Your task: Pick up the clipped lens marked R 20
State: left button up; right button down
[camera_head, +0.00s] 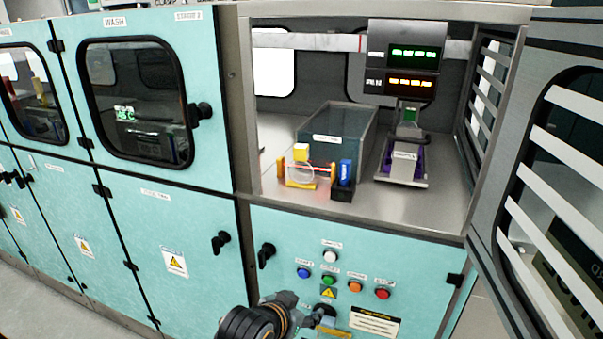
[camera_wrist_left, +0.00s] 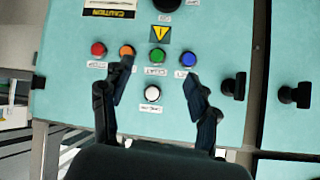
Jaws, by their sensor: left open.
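A clear round lens (camera_head: 300,173) stands in yellow clips (camera_head: 282,169) on the metal shelf of the open bay in the head view. Its marking is too small to read. My left gripper (camera_head: 318,314) is low in front of the teal control panel, below and apart from the lens. In the left wrist view my left gripper (camera_wrist_left: 158,85) is open and empty, its two dark fingers spread in front of the panel buttons. The lens is not visible in the wrist view. My right gripper is not in view.
A blue item in a black holder (camera_head: 343,185) stands just right of the lens. A grey tank (camera_head: 340,143) is behind it. A device with a purple base (camera_head: 403,165) stands further right. A slatted open door (camera_head: 550,200) bounds the right side. The bay's front is open.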

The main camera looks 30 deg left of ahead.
pick_arm(q)
jog(key=w+a+r+n+t+y, duration=0.1)
jog(key=w+a+r+t, duration=0.35)
jog(key=w+r, duration=0.4)
jog(key=n+t+y, duration=0.3)
jog(key=y, duration=0.1)
send_near(300, 158)
jog(key=shift+g, duration=0.25)
jog(key=x, duration=0.2)
jog(key=r+p+x, duration=0.1)
jog(key=x, duration=0.2)
jog(key=shift+w+a, duration=0.1)
jog(key=shift+a, duration=0.1)
jog(key=shift+w+a+p, duration=0.15)
jog(key=shift+w+p, duration=0.2)
jog(key=shift+w, duration=0.1)
jog(key=x, duration=0.1)
jog(key=p+x, duration=0.1)
jog(key=x, duration=0.2)
jog(key=shift+w+f+p, duration=0.15)
jog(key=shift+f+p, duration=0.15)
jog(key=shift+f, duration=0.05)
jog(key=shift+w+f, duration=0.1)
jog(key=shift+w, duration=0.45)
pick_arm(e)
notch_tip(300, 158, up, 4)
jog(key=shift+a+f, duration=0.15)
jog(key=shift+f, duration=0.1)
pick_arm(q)
jog(key=shift+c, duration=0.3)
